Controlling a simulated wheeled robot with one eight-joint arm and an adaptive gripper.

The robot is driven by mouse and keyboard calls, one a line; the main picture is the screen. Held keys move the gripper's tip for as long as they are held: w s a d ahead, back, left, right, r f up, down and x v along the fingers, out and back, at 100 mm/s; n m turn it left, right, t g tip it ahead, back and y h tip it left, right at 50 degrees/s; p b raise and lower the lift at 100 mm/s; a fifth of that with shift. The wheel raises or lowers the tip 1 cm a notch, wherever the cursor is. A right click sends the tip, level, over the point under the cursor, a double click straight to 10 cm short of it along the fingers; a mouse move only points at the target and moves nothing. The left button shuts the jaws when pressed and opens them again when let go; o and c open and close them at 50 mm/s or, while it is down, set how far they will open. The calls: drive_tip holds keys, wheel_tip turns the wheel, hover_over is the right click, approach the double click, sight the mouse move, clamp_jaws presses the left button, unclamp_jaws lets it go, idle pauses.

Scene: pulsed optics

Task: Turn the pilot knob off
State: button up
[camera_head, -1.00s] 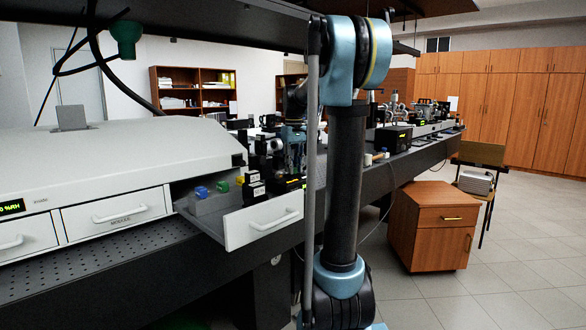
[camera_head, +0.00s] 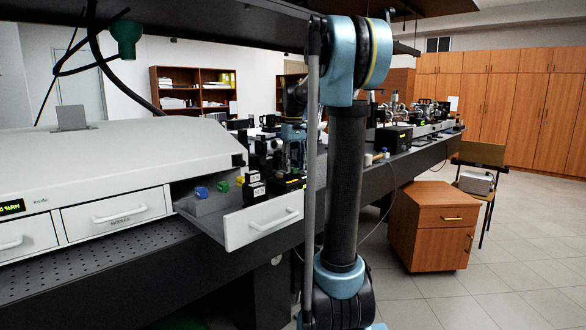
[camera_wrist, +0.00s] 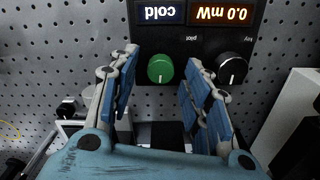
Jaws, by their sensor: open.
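In the wrist view, a green round knob (camera_wrist: 160,68) sits on a black control panel (camera_wrist: 210,47). The upside-down word "pilot" is printed to its right. A black knob (camera_wrist: 232,68) is further right, with the word "key" beside it. White marks on both knobs point toward the bottom of the picture. My gripper (camera_wrist: 162,58) is open, with one blue-padded finger on each side of the green knob. Whether either finger touches it I cannot tell. In the head view my gripper (camera_head: 292,143) is small and partly hidden among bench equipment.
Above the knobs, upside-down displays read "cold" (camera_wrist: 160,12) and "0.0 mW" (camera_wrist: 222,14). A perforated bench top (camera_wrist: 40,50) surrounds the panel. A white box (camera_wrist: 292,115) stands at the right. In the head view, an open drawer (camera_head: 262,224) juts out left of my arm.

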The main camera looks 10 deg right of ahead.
wheel_tip(320, 180, up, 11)
idle(0.4)
drive_tip(key=shift+w+r, duration=0.1)
wheel_tip(320, 180, up, 5)
drive_tip(key=m, duration=0.7)
hover_over(293, 168)
wheel_tip(293, 168, down, 17)
drive_tip(key=shift+w+d+f, duration=0.1)
drive_tip(key=shift+w+d, duration=0.05)
idle(0.4)
clamp_jaws()
